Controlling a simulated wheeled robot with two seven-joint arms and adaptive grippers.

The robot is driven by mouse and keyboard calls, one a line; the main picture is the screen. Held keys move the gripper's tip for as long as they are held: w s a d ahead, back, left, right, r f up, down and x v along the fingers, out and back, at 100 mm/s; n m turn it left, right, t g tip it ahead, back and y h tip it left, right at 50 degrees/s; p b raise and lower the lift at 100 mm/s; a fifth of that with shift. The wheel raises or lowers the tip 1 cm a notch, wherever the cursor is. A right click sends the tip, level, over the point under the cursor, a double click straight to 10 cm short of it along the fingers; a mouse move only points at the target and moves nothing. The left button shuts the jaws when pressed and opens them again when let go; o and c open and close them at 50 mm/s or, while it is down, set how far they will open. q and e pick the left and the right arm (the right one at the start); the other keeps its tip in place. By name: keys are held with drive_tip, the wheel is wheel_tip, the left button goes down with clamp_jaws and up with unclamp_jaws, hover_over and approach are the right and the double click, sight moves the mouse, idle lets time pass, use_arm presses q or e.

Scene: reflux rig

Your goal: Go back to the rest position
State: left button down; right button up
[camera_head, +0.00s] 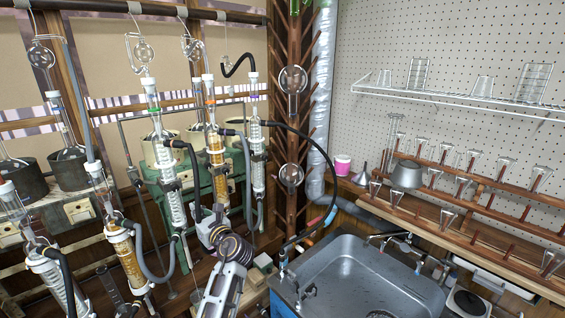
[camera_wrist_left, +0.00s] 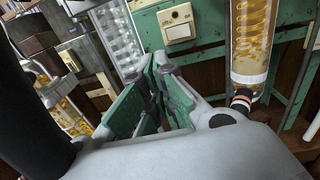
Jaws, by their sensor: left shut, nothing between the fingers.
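My left arm rises from the bottom centre of the head view. Its gripper (camera_head: 210,228) is in front of the condenser rig, near the lower end of the condenser with orange contents (camera_head: 216,150). In the left wrist view the green-padded fingers (camera_wrist_left: 160,75) are shut with nothing between them. There an orange-filled glass column (camera_wrist_left: 252,40) stands right of the fingers, apart from them. A clear coiled condenser (camera_wrist_left: 120,40) is behind them on the left. My right gripper is not in view.
Several glass condensers with hoses stand on the left. A steel sink (camera_head: 350,270) with taps is at the lower right. A wooden rack with glassware (camera_head: 460,190) and a wire shelf (camera_head: 470,98) line the right wall. A black hose (camera_head: 325,165) arcs between the rig and sink.

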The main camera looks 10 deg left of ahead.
use_arm(q)
drive_tip(key=w+d+f+n+h, duration=0.1)
drive_tip(key=d+f+h, duration=0.2)
drive_tip(key=f, duration=1.1)
drive_tip(key=w+d+f+h, duration=0.1)
drive_tip(key=d+f+h, duration=0.25)
drive_tip(key=f, duration=0.95)
drive_tip(key=s+d+f+n+g+h, duration=0.25)
drive_tip(key=s+f, duration=0.35)
drive_tip(key=f, duration=0.6)
drive_tip(key=s+d+f+n+g+h, duration=0.1)
drive_tip(key=s+d+f+n+h, duration=0.15)
drive_tip(key=s+f, duration=0.65)
drive_tip(key=s+f+n+g+h, duration=0.25)
drive_tip(key=s+f+n, duration=0.45)
drive_tip(key=s+f, duration=1.2)
drive_tip(key=s+a+f+n+g, duration=0.1)
drive_tip(key=s+f+n, duration=0.4)
drive_tip(key=s, duration=0.7)
drive_tip(key=s+f+n+g, duration=0.3)
drive_tip(key=s+f+n, duration=0.2)
drive_tip(key=s, duration=0.7)
drive_tip(key=shift+a, duration=0.35)
drive_tip(key=shift+f, duration=0.1)
